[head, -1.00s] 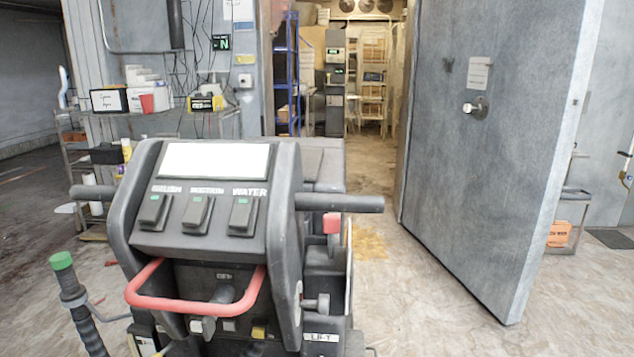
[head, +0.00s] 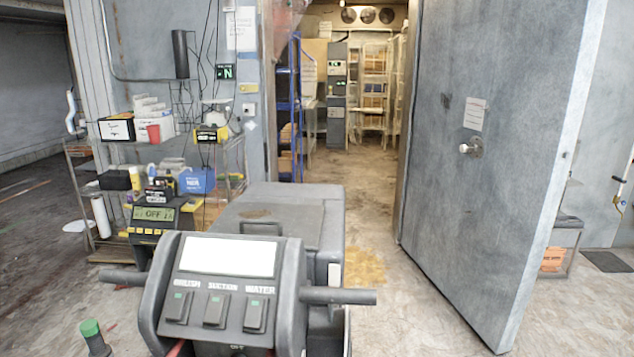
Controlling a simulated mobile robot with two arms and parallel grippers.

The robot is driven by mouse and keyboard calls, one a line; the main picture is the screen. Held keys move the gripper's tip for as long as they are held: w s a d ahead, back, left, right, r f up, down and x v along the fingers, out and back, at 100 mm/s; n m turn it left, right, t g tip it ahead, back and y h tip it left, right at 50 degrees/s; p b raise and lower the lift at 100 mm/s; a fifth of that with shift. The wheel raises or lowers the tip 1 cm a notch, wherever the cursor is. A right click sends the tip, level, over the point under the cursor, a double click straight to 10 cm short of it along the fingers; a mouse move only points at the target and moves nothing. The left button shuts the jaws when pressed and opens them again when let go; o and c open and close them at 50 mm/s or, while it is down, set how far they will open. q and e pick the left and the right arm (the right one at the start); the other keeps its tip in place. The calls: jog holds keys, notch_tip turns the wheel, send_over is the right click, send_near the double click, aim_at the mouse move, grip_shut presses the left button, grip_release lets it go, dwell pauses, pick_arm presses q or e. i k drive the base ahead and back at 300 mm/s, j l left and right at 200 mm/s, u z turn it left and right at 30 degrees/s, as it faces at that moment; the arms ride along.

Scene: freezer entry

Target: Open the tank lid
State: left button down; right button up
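A grey floor scrubber (head: 222,305) stands in front of me, low in the head view. Behind the panel, the grey tank lid (head: 290,205) lies flat on the tank body. A dark recessed grip (head: 262,229) and a brown stain show on its top. The lid's near edge is partly hidden behind the panel. Neither of my grippers is in the view.
A big grey freezer door (head: 500,150) stands open at the right, its doorway behind the scrubber. A charger reading OFF (head: 155,214) and a cluttered shelf (head: 180,140) are at the left. A green-capped handle (head: 93,335) stands at lower left. Floor right of the scrubber is clear.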

aim_at(304, 221)
jog(key=j+z, duration=0.7)
jog(key=j, duration=0.15)
jog(key=j+z, duration=0.3)
jog(key=j, duration=0.15)
